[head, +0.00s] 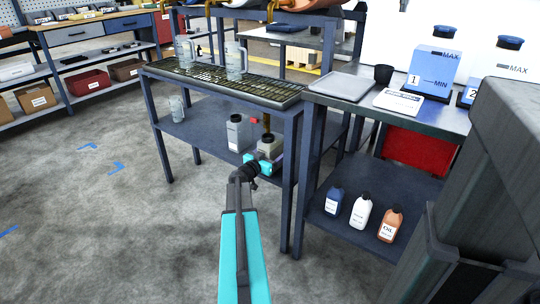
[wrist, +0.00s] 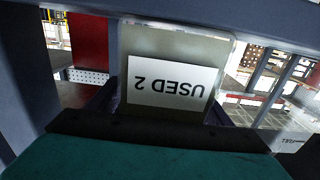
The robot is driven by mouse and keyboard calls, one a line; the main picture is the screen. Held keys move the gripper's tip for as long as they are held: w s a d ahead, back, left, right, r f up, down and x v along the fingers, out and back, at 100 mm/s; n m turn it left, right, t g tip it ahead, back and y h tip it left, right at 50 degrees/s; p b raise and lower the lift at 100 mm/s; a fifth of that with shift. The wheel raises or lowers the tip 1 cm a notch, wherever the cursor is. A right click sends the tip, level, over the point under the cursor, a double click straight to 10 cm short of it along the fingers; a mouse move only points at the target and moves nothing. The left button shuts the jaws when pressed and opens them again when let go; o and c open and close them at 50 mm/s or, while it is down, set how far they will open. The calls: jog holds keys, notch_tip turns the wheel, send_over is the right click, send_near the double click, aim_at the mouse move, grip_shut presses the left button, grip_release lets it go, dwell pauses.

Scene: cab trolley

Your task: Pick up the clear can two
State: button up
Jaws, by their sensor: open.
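A pale, translucent can labelled "USED 2" (wrist: 175,45) fills the middle of the wrist view, its label upside down there. In the head view what looks like the same can (head: 270,146), with a dark cap, stands on the lower shelf (head: 205,140) of the grate-topped bench. My gripper (head: 262,162) is at the near side of this can and partly hides it. The jaws are open; dark finger parts show on both sides of the can in the wrist view. Contact cannot be told.
Another pale can (head: 234,134) stands just left on the shelf, with a red cap (head: 255,121) near it. A bench leg (head: 290,190) is close on the right. Clear jugs (head: 236,62) stand on the grate above. Small bottles (head: 361,212) stand on the right-hand low shelf.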

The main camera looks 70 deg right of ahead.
jog(key=c, duration=1.6)
jog(key=shift+w+r+b, duration=0.1)
jog(key=shift+r+b, duration=0.15)
jog(key=shift+b, duration=0.7)
